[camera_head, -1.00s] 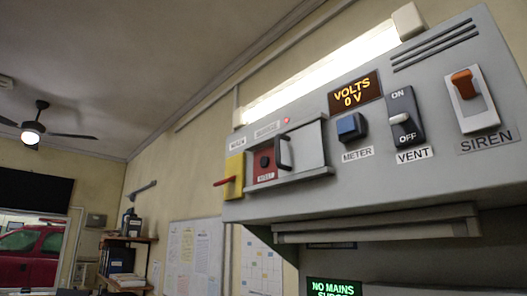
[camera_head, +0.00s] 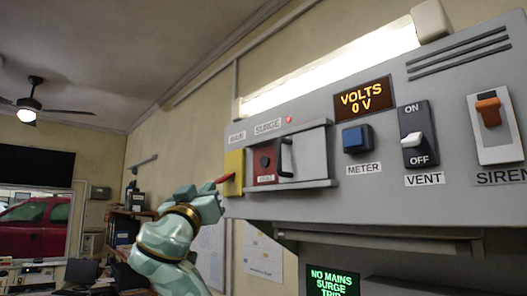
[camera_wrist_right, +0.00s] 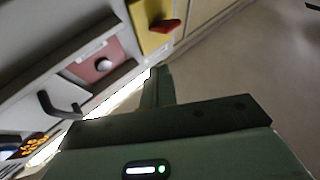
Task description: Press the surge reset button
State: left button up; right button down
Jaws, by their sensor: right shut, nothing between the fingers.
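My right gripper (camera_head: 216,192) is shut and empty, below and left of the button, near the red MAIN lever (camera_head: 223,180). Its finger (camera_wrist_right: 160,85) shows in the wrist view, apart from the button. My left gripper is not in view.
The MAIN lever's yellow plate (camera_head: 234,174) is just left of the button. The blue METER button (camera_head: 356,138), VENT switch (camera_head: 413,140) and SIREN switch (camera_head: 490,110) are to the right. The display (camera_head: 363,98) reads 0 V; a screen (camera_head: 332,283) reads NO MAINS SURGE TRIP.

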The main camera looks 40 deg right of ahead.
aim_at(265, 162)
jog(key=s+r+m+g+h, duration=0.1)
jog(key=s+r+m+h, duration=0.1)
jog(key=r, duration=0.4)
jog(key=s+m, duration=0.1)
jog(key=s, duration=0.1)
jog(key=shift+s+r+g+h+p, duration=0.2)
jog(key=shift+s+g+h+p, duration=0.1)
jog(key=shift+s+g+p, duration=0.1)
jog(key=shift+d, duration=0.1)
jog(key=d, duration=0.8)
jog(key=shift+w+d+p, duration=0.3)
jog(key=shift+w, duration=0.15)
jog(key=shift+d, duration=0.2)
dwell(0.9)
jog(key=shift+d, duration=0.25)
